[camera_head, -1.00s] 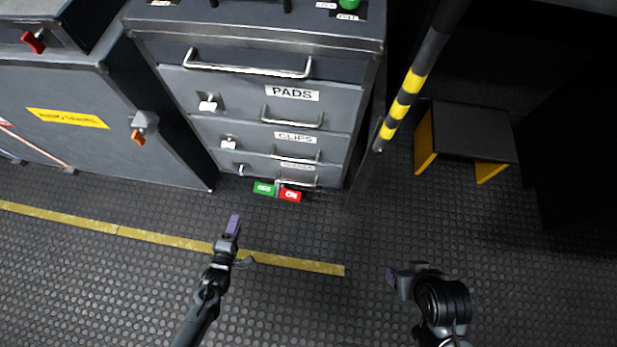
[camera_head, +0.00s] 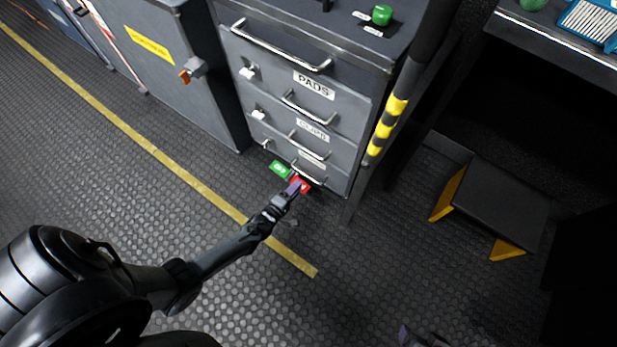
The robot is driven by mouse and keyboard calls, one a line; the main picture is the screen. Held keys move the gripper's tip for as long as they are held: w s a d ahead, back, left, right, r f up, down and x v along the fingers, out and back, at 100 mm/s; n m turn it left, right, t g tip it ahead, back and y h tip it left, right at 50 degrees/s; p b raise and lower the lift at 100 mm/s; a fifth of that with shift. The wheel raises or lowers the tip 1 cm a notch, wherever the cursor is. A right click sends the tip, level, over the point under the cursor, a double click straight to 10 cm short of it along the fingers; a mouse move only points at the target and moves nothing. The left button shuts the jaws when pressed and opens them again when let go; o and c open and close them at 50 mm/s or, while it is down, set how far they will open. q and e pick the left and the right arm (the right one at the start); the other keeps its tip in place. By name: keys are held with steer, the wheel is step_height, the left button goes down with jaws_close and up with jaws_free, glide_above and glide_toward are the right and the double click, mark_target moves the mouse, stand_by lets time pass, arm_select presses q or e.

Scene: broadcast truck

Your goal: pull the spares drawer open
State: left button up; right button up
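The grey drawer cabinet (camera_head: 345,95) stands at upper middle, its visible drawers shut. The lowest handle (camera_head: 309,173) sits below a third label (camera_head: 311,160) that is too small to read; the labels above read PADS (camera_head: 313,85) and what looks like CLIPS (camera_head: 313,130). My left gripper (camera_head: 292,192), with a purple fingertip, points at the cabinet's foot, just below the lowest handle in the picture and overlapping a red block. I cannot tell whether it touches anything or how far its fingers are apart. My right gripper (camera_head: 408,337) barely shows at the bottom edge.
A green block (camera_head: 280,168) and a red block (camera_head: 301,184) lie at the cabinet's foot. A black and yellow striped post (camera_head: 385,130) stands at the cabinet's right. A step stool (camera_head: 500,205) is farther right. The floor in front is clear, with a yellow line (camera_head: 205,190).

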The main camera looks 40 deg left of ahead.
mark_target(309, 176)
arm_select(q)
steer(key=b+x, duration=0.1)
steer(key=x, duration=0.1)
steer(key=b+x, duration=0.1)
steer(key=x, duration=0.2)
steer(key=b+x, duration=0.2)
steer(key=shift+w+d+f, duration=0.15)
steer(key=shift+w+d, duration=0.2)
steer(key=shift+w, duration=0.05)
steer(key=shift+w+d, duration=0.1)
steer(key=shift+d, duration=0.25)
steer(key=shift+a, duration=0.2)
steer(key=c, duration=0.4)
jaws_close()
arm_select(e)
steer(key=f, duration=0.2)
steer(key=d+f, duration=0.1)
steer(key=f, duration=0.1)
steer(key=shift+w+d+f, duration=0.1)
steer(key=shift+d+f, duration=0.1)
steer(key=shift+f, duration=0.1)
